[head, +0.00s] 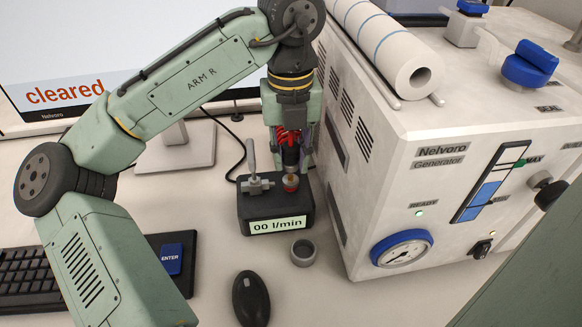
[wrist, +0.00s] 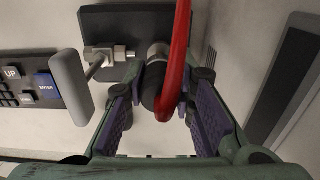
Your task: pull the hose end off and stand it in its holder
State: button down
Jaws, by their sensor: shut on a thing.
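My gripper (head: 291,155) points down over the black flow meter box (head: 262,212), which reads 00 l/min. It is shut on the dark hose end (wrist: 155,75), from which a red hose (wrist: 181,45) curves up and back. In the head view the hose end is upright, directly above the box's port (head: 291,184), with red and orange at the port. I cannot tell whether they still touch. A grey valve with an upright lever (head: 250,158) stands on the box to the left. A small round grey cup (head: 303,252), apparently the holder, stands empty in front of the box.
The white generator (head: 385,150) stands close on the right, with a paper roll (head: 400,60) on top. A black mouse (head: 251,298) lies in front. A keyboard (head: 25,270) and a monitor (head: 60,60) reading "cleared" are on the left.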

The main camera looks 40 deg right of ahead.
aim_at(291, 145)
jog(key=shift+r, duration=1.55)
